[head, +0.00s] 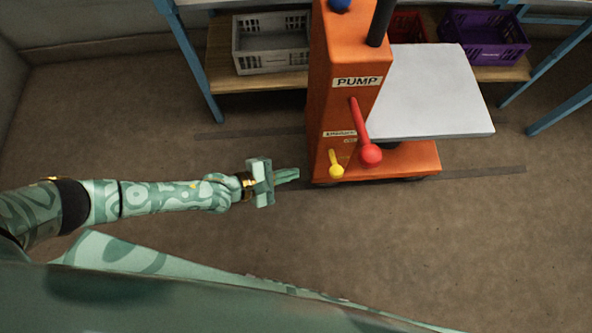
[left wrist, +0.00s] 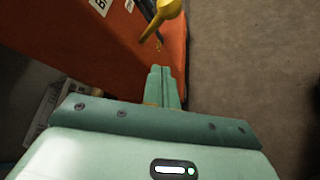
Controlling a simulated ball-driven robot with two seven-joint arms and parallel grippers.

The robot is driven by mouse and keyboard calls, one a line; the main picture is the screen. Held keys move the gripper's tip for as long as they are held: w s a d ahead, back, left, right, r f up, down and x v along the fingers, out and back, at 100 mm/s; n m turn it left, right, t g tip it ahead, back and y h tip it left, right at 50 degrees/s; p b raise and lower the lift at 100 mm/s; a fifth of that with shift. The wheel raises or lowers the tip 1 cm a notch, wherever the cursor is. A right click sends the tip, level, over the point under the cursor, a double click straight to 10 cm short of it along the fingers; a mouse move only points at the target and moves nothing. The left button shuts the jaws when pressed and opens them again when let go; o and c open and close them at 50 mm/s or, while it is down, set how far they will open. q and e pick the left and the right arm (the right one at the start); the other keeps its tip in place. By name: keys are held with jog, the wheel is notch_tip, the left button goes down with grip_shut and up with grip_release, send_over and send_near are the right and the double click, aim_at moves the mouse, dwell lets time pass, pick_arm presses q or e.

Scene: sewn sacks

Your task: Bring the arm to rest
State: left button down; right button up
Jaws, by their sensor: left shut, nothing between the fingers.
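My left arm (head: 160,197) reaches in from the left in the head view, patterned in pale and dark green. My left gripper (head: 288,175) is shut and empty, its fingers pointing right toward the orange pump lift. In the left wrist view its fingers (left wrist: 162,86) lie together, with nothing between them. The fingertips are just left of the lift's orange column (head: 335,110) and appear apart from it. My right gripper is in neither view.
The lift has a red lever (head: 362,130), a yellow lever (head: 335,165), which also shows in the left wrist view (left wrist: 168,12), and a white platform (head: 425,95). Behind stands a blue-legged shelf with a grey crate (head: 272,62) and a purple crate (head: 484,50). The floor in front is clear.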

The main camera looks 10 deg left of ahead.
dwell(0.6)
pick_arm(q)
jog(key=s+a+m+g+y+p, duration=0.1)
jog(key=s+a+m+y+p, duration=0.65)
jog(key=s+m+p, duration=0.65)
jog(key=s+a+m+g+y+p, duration=0.1)
jog(key=s+a+m+g+p, duration=0.1)
jog(key=s, duration=0.9)
jog(key=s+a+m+g+p, duration=0.2)
jog(key=s+a+g+p, duration=0.1)
jog(key=s, duration=0.8)
jog(key=s+a+m+g+y+p, duration=0.1)
jog(key=s+a+m+g+p, duration=0.1)
jog(key=s, duration=0.9)
jog(key=shift+a+f+m+y+p, duration=0.35)
jog(key=shift+a+m+p, duration=0.15)
jog(key=shift+a, duration=0.25)
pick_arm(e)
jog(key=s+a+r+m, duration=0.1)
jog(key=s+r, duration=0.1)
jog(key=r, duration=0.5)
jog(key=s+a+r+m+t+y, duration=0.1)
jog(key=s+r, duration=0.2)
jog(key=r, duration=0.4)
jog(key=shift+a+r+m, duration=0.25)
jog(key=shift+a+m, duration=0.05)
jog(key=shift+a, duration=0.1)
